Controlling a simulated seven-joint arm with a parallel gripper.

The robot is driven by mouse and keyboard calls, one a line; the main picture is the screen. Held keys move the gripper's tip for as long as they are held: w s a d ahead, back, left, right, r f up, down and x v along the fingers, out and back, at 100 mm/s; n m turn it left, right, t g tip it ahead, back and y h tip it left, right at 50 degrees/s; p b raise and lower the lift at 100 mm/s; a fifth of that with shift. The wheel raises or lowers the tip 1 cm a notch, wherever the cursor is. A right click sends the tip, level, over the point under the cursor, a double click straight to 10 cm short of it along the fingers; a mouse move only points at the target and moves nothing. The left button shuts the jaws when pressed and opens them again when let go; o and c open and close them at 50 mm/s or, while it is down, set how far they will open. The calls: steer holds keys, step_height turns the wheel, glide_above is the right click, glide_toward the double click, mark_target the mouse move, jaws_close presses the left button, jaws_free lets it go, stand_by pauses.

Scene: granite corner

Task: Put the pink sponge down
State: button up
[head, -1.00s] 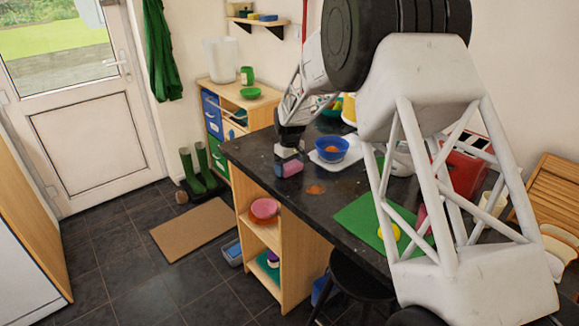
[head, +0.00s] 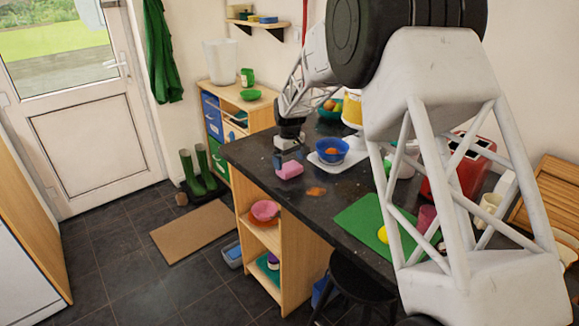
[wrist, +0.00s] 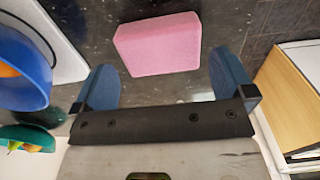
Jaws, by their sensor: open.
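The pink sponge (head: 290,170) rests on the dark granite counter (head: 335,203), near its far left corner and left of the blue bowl. In the wrist view the sponge (wrist: 158,44) lies flat on the counter, in front of my fingers and apart from both. My gripper (head: 288,157) is just above and behind the sponge. In the wrist view my gripper (wrist: 165,85) is open, its two blue fingers spread wide with nothing between them.
A blue bowl (head: 331,149) with something orange in it stands on a white tray (head: 322,162) to the right. An orange-brown patch (head: 316,191) is on the counter nearby. A green mat (head: 362,218) lies nearer. The counter's left edge is close to the sponge.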

mark_target(291, 167)
step_height(291, 167, up, 8)
steer(key=shift+r, duration=0.15)
stand_by(0.3)
steer(key=shift+s+d, duration=0.1)
stand_by(0.7)
steer(key=s+d+r+m, duration=0.2)
steer(key=s+d+r, duration=0.2)
steer(key=s+d, duration=0.3)
steer(key=s+d+r+m+t, duration=0.1)
steer(key=s+d+r, duration=0.35)
steer(key=s, duration=0.55)
steer(key=s+d+r+m, duration=0.2)
steer(key=s+d+r, duration=0.3)
steer(key=s, duration=0.3)
steer(key=s+d+f+m, duration=0.1)
steer(key=s+d, duration=0.2)
steer(key=s, duration=0.7)
steer(key=s+d+f+m+t, duration=0.1)
steer(key=s+d+f, duration=0.1)
steer(key=s, duration=0.8)
steer(key=s+d+f+m, duration=0.2)
steer(key=s+d, duration=0.2)
steer(key=s, duration=0.6)
steer(key=shift+s+d+f+t, duration=0.15)
steer(key=shift+s+f+t, duration=0.1)
steer(key=shift+t, duration=0.05)
